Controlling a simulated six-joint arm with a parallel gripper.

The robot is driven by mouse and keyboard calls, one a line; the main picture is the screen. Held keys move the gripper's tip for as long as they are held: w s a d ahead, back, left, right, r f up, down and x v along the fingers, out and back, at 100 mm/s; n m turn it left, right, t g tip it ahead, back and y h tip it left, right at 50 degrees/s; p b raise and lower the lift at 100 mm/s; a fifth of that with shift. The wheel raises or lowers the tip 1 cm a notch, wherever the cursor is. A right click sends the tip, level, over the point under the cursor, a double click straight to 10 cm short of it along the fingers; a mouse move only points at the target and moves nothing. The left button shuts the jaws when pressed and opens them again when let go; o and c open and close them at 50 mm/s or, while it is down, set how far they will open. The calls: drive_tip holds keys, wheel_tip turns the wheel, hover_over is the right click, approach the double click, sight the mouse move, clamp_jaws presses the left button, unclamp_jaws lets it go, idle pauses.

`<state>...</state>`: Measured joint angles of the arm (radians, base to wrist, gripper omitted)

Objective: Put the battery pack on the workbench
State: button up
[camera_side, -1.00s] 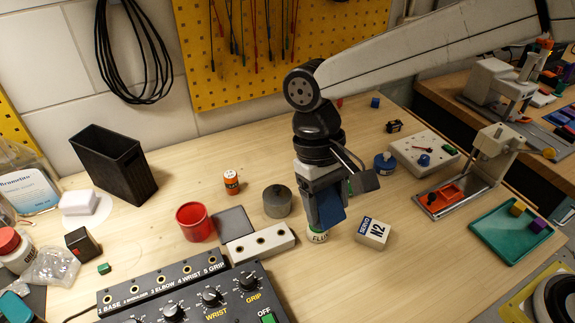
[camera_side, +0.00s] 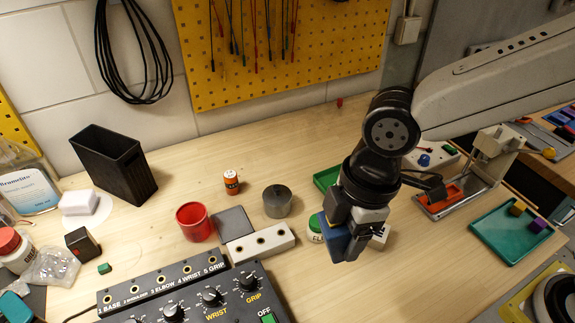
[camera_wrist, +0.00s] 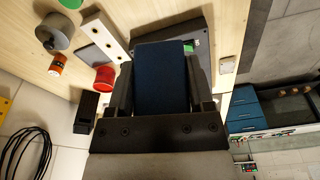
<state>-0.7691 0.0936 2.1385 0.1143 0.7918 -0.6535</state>
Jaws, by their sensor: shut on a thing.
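A dark blue block, which I take for the battery pack (camera_side: 334,241), is held in my gripper (camera_side: 350,234). In the wrist view the blue block (camera_wrist: 163,82) fills the space between the two dark fingers of my gripper (camera_wrist: 162,92). My gripper is shut on it and tilted. The block hangs over the wooden workbench (camera_side: 400,285); its exact height above the wood is hard to tell. The gripper partly covers the white servo box (camera_side: 380,237) behind it.
A jar with a green lid (camera_side: 315,229) stands just left of the block. A white holed block (camera_side: 260,245), a grey cylinder (camera_side: 277,202) and a red cup (camera_side: 193,222) are further left. A control box (camera_side: 205,305) is in front.

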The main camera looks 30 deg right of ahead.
drive_tip(key=shift+s+r+n+y, duration=0.1)
drive_tip(key=shift+s+n+y, duration=0.1)
drive_tip(key=shift+n, duration=0.35)
drive_tip(key=shift+s+r+n+y, duration=0.1)
drive_tip(key=shift+s+n+y, duration=0.1)
drive_tip(key=shift+n, duration=0.35)
drive_tip(key=shift+s+f, duration=0.1)
drive_tip(key=shift+f, duration=0.1)
wheel_tip(320, 180, down, 9)
drive_tip(key=y, duration=0.2)
drive_tip(key=shift+f, duration=0.1)
drive_tip(key=shift+f, duration=2.1)
drive_tip(key=shift+f, duration=0.1)
drive_tip(key=shift+f, duration=1.65)
